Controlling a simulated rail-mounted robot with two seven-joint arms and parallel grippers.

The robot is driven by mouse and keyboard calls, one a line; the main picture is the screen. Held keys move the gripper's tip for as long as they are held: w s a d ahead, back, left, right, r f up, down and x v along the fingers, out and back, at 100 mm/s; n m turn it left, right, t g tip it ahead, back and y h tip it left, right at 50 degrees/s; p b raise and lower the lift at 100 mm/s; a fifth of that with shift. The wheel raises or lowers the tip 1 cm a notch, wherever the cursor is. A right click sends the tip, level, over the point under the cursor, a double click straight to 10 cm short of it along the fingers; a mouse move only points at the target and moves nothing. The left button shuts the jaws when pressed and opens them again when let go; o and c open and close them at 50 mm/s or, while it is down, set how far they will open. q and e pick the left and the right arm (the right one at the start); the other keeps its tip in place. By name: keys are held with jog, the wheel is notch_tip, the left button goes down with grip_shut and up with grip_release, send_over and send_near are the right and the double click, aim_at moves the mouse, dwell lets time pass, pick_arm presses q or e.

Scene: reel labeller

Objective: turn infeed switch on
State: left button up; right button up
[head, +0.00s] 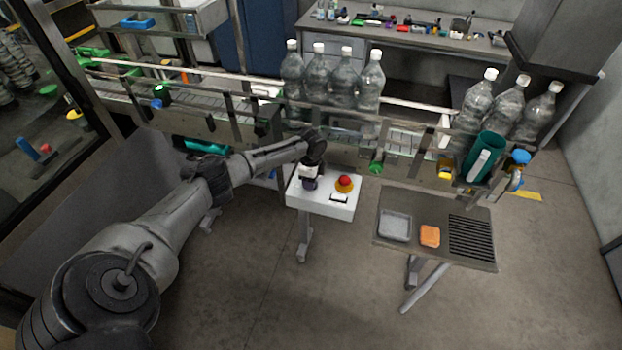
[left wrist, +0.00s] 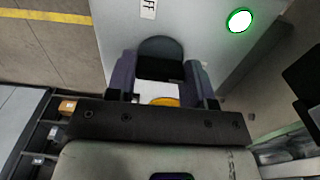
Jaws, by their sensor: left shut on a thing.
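The white control box (head: 315,206) stands on a post in front of the conveyor. My left gripper (head: 310,180) points down at the left part of its top. In the left wrist view the two fingers of my left gripper (left wrist: 162,72) are shut on a dark round switch knob (left wrist: 160,47), one finger on each side. A label (left wrist: 148,9) on the panel beyond the knob shows the letters "FF". A green round light (left wrist: 239,20) glows on the panel to the right. The fingers partly hide the knob and its pointer direction cannot be told. My right gripper is not in view.
A red stop button (head: 345,182) on a yellow base sits right of the gripper. The conveyor (head: 220,105) with clear bottles (head: 316,80) runs behind. A side table (head: 455,238) with a grey tray (head: 395,226) and an orange block (head: 430,236) stands to the right.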

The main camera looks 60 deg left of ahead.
pick_arm(q)
jog(key=o, duration=0.9)
jog(key=shift+o, duration=0.2)
notch_tip(320, 180, up, 14)
jog(key=b, duration=0.1)
jog(key=shift+f, duration=0.1)
dwell(0.4)
